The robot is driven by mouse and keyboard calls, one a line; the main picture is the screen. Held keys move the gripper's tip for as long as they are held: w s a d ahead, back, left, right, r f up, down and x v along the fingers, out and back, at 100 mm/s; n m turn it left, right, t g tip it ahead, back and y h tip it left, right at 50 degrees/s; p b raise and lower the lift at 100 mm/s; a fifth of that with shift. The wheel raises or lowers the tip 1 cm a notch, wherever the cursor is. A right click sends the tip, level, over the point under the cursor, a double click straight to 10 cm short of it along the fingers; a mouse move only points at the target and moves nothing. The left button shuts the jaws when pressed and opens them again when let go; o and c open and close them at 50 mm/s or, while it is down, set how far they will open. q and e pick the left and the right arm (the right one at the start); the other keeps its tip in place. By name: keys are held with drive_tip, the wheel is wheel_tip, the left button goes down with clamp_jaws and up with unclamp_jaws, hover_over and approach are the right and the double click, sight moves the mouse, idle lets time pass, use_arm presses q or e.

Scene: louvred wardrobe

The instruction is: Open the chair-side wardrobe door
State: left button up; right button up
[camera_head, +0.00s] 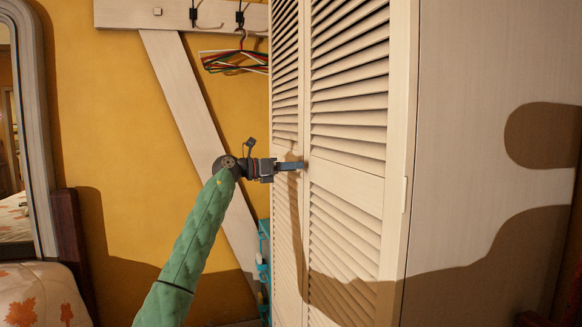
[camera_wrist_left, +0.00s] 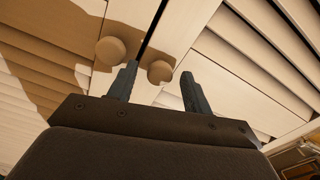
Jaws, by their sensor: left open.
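The wardrobe has two narrow louvred doors, a left door (camera_head: 287,135) and a right door (camera_head: 345,172), both looking shut with a thin dark seam between them. My left gripper (camera_head: 298,165) is at the seam at mid height. In the left wrist view, two round knobs flank the seam. One knob (camera_wrist_left: 159,71) lies between the open fingers of my left gripper (camera_wrist_left: 158,84), and no grip on it shows. The other knob (camera_wrist_left: 110,50) is outside the fingers, beside the left one. The knobs are hidden in the head view. My right gripper is not in view.
The wardrobe's plain side panel (camera_head: 480,170) fills the right. Hangers (camera_head: 235,62) hang from a rack on the yellow wall. A mirror (camera_head: 30,120) and a leaf-patterned cushioned seat or bed (camera_head: 40,295) stand at left. A brown wooden piece (camera_head: 535,319) shows at bottom right.

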use_arm(q)
clamp_jaws()
